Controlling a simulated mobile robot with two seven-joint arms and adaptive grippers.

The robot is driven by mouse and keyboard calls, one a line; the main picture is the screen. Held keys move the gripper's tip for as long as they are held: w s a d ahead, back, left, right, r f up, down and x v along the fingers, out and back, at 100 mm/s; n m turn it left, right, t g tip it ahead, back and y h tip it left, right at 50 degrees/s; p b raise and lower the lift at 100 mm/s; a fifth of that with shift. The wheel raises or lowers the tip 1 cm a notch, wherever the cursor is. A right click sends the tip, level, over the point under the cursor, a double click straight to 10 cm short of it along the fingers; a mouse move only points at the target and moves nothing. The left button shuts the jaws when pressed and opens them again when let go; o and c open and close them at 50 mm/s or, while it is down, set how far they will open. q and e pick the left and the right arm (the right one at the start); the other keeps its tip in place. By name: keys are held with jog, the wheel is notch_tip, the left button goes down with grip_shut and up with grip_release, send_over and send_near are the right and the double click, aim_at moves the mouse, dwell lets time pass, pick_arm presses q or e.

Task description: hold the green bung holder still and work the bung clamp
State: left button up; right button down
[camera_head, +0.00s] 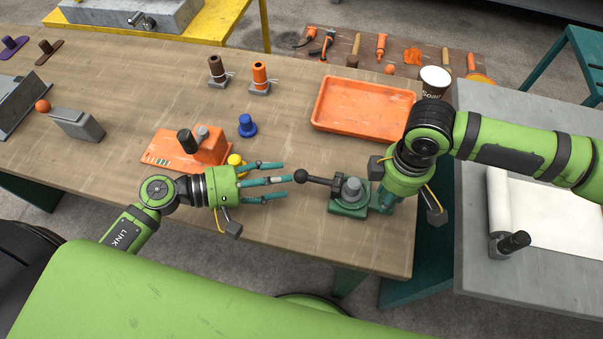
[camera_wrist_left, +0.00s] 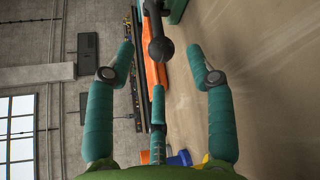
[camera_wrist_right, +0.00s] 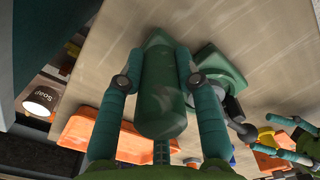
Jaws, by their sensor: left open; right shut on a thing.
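The green bung holder (camera_head: 343,211) stands near the table's front right edge. A grey bung (camera_head: 351,188) sits upright in it. The bung clamp is a dark lever that points left and ends in a black ball knob (camera_head: 301,176). My right gripper (camera_head: 383,201) is shut on the holder's green rounded grip (camera_wrist_right: 160,95), which stands between its fingers in the right wrist view. My left gripper (camera_head: 280,181) is open and empty just left of the knob. In the left wrist view the knob (camera_wrist_left: 160,50) lies ahead, between and beyond the fingers, apparently untouched.
An orange block with pegs (camera_head: 190,150) and a yellow piece (camera_head: 236,160) lie behind my left gripper. A blue bung (camera_head: 247,125) stands farther back. An orange tray (camera_head: 363,108) lies behind the holder. The table's front edge is close; the wood between the tray and holder is clear.

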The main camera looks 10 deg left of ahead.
aim_at(302, 176)
pick_arm(q)
jog(key=x, duration=0.5)
jog(key=shift+w+d+f, duration=0.15)
jog(key=shift+w+d, duration=0.05)
jog(key=shift+d, duration=0.15)
grip_shut()
